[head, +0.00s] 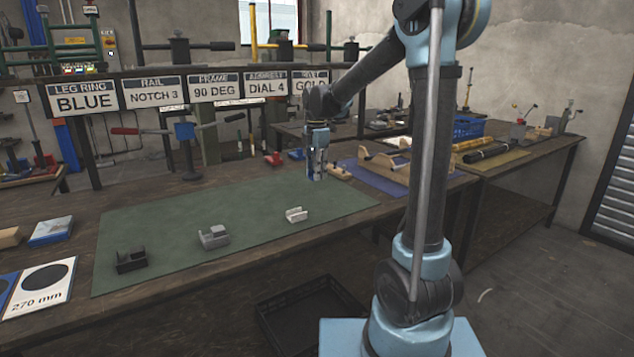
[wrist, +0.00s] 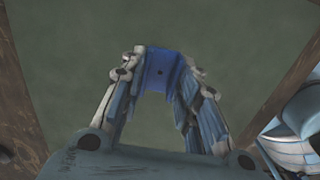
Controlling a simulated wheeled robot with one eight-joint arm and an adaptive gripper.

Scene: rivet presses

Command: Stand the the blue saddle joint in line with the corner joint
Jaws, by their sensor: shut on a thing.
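My gripper (head: 316,168) is shut on the blue saddle joint (wrist: 160,64). In the wrist view the blue piece sits between the fingertips (wrist: 168,78), with part of it hidden by them. In the head view the gripper hangs above the back right part of the green mat, and the joint hardly shows. Three joints stand apart on the mat in a slanting row: a black one (head: 131,260), a grey one (head: 213,237) and a whitish one (head: 296,214). I cannot tell for sure which is the corner joint.
The green mat (head: 170,215) is otherwise clear. Signs (head: 150,92) and presses (head: 187,150) line the back. A wooden fixture (head: 385,168) on a blue mat stands at the right. A 270 mm card (head: 40,288) and a blue-edged block (head: 50,231) lie left.

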